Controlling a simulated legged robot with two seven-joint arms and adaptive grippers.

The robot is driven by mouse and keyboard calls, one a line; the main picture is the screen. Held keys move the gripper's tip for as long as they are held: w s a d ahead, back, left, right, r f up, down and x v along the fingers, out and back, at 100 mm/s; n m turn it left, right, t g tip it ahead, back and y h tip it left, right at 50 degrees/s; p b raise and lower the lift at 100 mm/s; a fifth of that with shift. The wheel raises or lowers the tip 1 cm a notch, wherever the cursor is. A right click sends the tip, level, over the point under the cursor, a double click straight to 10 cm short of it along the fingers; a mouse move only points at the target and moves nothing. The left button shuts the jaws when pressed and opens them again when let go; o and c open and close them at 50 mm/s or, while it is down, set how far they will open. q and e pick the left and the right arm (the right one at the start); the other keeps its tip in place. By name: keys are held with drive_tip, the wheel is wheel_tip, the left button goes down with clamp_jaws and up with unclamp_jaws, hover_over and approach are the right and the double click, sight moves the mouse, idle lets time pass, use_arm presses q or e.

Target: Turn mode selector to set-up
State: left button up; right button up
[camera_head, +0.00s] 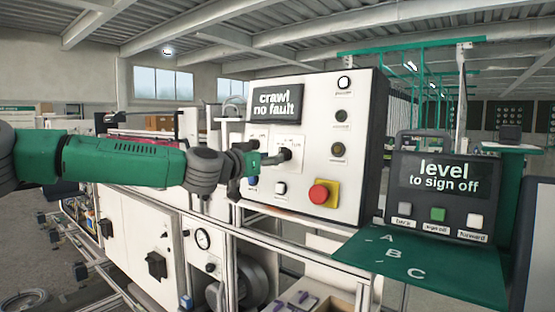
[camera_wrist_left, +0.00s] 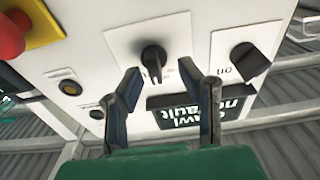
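A black rotary selector (camera_wrist_left: 153,56) sits on a white plate in the left wrist view, which shows the panel upside down. Its label is too blurred to read. A second black selector (camera_wrist_left: 248,62), with "on" beside it, is to its right there. My left gripper (camera_head: 274,158) is at the front of the white control panel (camera_head: 325,110). In the left wrist view its two fingers are spread, with the tips on either side of the first selector; contact cannot be told. The panel's screen (camera_head: 277,103) reads "crawl no fault". My right gripper is not in view.
A red stop button on a yellow plate (camera_head: 322,194) is at the panel's lower right. A box reading "level to sign off" (camera_head: 440,177) stands right of the panel, behind a green shelf (camera_head: 455,272) marked A, B, C. A machine cabinet (camera_head: 135,235) lies below my left arm.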

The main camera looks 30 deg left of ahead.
sight(288, 155)
use_arm(q)
drive_tip(key=w, duration=0.1)
drive_tip(key=w+d, duration=0.2)
drive_tip(key=shift+w+d+r, duration=0.1)
drive_tip(key=shift+w+r, duration=0.1)
drive_tip(key=shift+r, duration=0.05)
drive_tip(key=shift+a, duration=0.2)
drive_tip(key=shift+w+a+f, duration=0.15)
drive_tip(key=shift+a+f, duration=0.05)
drive_tip(key=shift+a, duration=0.25)
drive_tip(key=shift+w+a+f, duration=0.15)
drive_tip(key=shift+a, duration=0.25)
drive_tip(key=shift+d, duration=0.1)
drive_tip(key=c, duration=0.5)
drive_tip(key=shift+d+r, duration=0.2)
drive_tip(key=shift+d, duration=0.05)
clamp_jaws()
drive_tip(key=shift+d+r, duration=0.1)
drive_tip(key=shift+d, duration=0.2)
drive_tip(key=shift+a, duration=0.35)
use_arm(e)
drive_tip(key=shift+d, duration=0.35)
use_arm(q)
drive_tip(key=shift+d+r, duration=0.1)
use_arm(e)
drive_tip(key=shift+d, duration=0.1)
